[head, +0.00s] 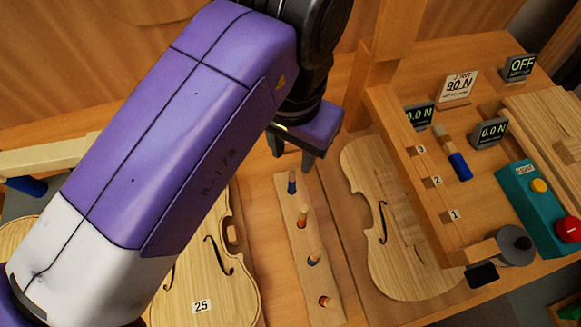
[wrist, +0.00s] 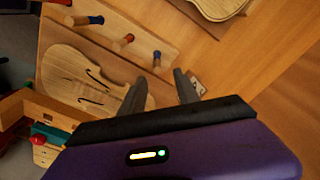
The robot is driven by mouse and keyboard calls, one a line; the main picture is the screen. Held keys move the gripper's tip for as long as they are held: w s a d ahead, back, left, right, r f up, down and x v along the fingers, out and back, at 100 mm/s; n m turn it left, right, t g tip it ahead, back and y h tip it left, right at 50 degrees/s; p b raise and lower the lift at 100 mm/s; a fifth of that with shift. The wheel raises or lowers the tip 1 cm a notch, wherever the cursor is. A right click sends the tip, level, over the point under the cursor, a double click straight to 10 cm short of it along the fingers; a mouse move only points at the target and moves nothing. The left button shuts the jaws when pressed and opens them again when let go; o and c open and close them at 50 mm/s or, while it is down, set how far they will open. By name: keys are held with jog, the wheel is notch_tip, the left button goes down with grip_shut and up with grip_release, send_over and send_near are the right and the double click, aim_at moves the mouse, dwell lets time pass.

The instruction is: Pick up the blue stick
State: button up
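A wooden rack (head: 310,282) holds several short sticks in a row. The far stick (head: 292,183) has a blue part. A red-marked stick (head: 303,216), another blue-marked stick (head: 313,257) and a red-marked one (head: 324,300) stand nearer. In the wrist view, a blue-tipped stick (wrist: 157,61) is closest to my fingers, then a red-tipped one (wrist: 124,42) and a blue-tipped one (wrist: 90,20). My gripper (head: 292,158) is above the rack's far end. In the wrist view my gripper (wrist: 160,82) is open, with nothing between its fingers.
A numbered violin plate (head: 205,270) lies left of the rack, another plate (head: 385,240) right of it. A wooden fixture with slots (head: 395,120) stands right. A blue-handled tool (head: 459,166), small displays (head: 490,133) and a teal button box (head: 527,205) are beyond it.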

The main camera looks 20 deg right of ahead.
aim_at(292, 176)
jog(key=shift+s+a, duration=0.25)
jog(key=shift+s, duration=0.2)
jog(key=shift+s+a+f, duration=0.1)
jog(key=shift+f, duration=0.1)
jog(key=f, duration=0.7)
jog(key=shift+w+d+f+p, duration=0.25)
jog(key=shift+w+p, duration=0.05)
jog(key=shift+c, duration=0.2)
grip_shut()
